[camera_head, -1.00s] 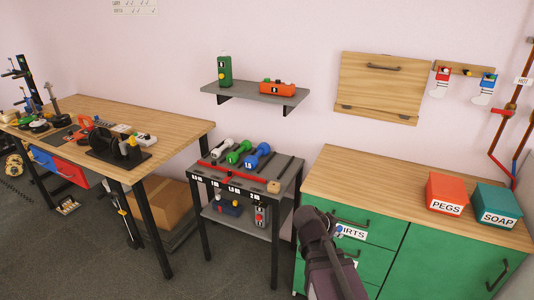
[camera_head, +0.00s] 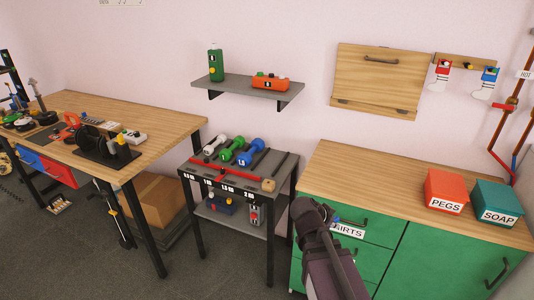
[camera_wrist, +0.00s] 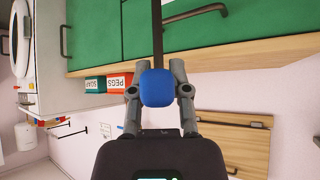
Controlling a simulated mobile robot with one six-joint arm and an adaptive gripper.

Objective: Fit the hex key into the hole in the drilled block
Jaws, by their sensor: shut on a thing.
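The hex key (camera_wrist: 157,88) has a blue handle and a long dark shaft that runs to the top edge of the wrist view. My gripper (camera_wrist: 158,78) is shut on its blue handle, one finger on each side. In the head view my gripper (camera_head: 334,226) is in front of the green cabinet, near its left end, and a small bit of blue shows there. The far end of the shaft is not seen. A small wooden block (camera_head: 268,184) with a dark spot lies on the right front corner of the dumbbell rack; it may be the drilled block. The key is apart from it.
The dumbbell rack (camera_head: 226,178) holds several dumbbells and bars. The green cabinet (camera_head: 445,262) has a wooden top with red PEGS (camera_head: 445,191) and teal SOAP (camera_head: 497,203) boxes. A cluttered workbench (camera_head: 180,122) stands at left. The cabinet top's left part is clear.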

